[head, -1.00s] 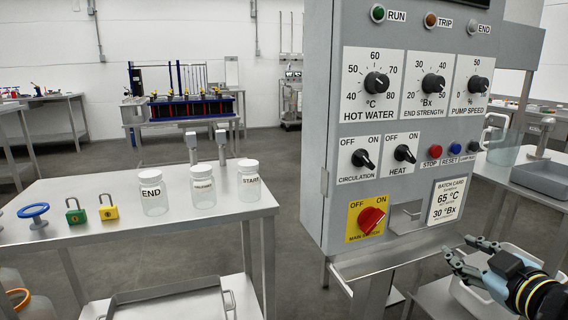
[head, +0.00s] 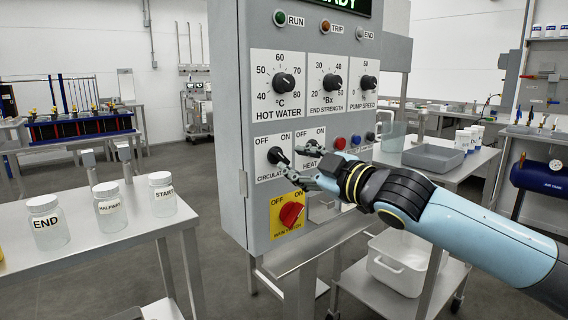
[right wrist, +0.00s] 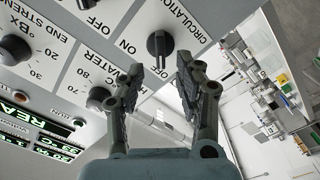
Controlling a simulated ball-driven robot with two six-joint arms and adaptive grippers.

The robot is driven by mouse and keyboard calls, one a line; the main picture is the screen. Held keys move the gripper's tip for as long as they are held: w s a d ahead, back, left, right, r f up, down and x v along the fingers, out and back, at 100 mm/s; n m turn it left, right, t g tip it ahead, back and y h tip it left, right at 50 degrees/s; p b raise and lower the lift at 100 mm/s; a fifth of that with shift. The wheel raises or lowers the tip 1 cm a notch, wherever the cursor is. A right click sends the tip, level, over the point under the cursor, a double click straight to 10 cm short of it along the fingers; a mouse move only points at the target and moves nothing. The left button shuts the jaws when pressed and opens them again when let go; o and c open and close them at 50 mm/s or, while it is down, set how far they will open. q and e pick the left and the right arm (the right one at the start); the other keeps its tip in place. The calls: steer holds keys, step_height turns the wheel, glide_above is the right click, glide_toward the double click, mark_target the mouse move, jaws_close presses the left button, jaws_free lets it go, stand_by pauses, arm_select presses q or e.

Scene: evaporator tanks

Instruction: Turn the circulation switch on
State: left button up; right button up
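The circulation switch (head: 275,155) is a black rotary knob on a white plate with OFF and ON marks, on the grey control panel (head: 258,222). My right gripper (head: 291,165) is in front of it, its fingers partly covering the plate. In the right wrist view the knob (right wrist: 160,44) lies just beyond and between the tips of the open fingers (right wrist: 158,72). I see no finger closed on it. Which mark the knob points to is hard to tell. My left gripper is out of view.
The heat switch (head: 312,145) is close beside my right gripper, partly hidden. The red main switch (head: 291,214) is below. Labelled jars (head: 109,207) stand on the left table. A white bin (head: 398,263) is below my right arm.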

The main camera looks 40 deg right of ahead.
mark_target(283, 157)
steer(key=shift+w+a+b, duration=0.15)
steer(key=shift+w+b, duration=0.15)
steer(key=shift+w, duration=0.85)
steer(key=shift+w+a+b, duration=0.1)
steer(key=shift+w+b, duration=0.2)
steer(key=shift+w, duration=0.8)
jaws_close()
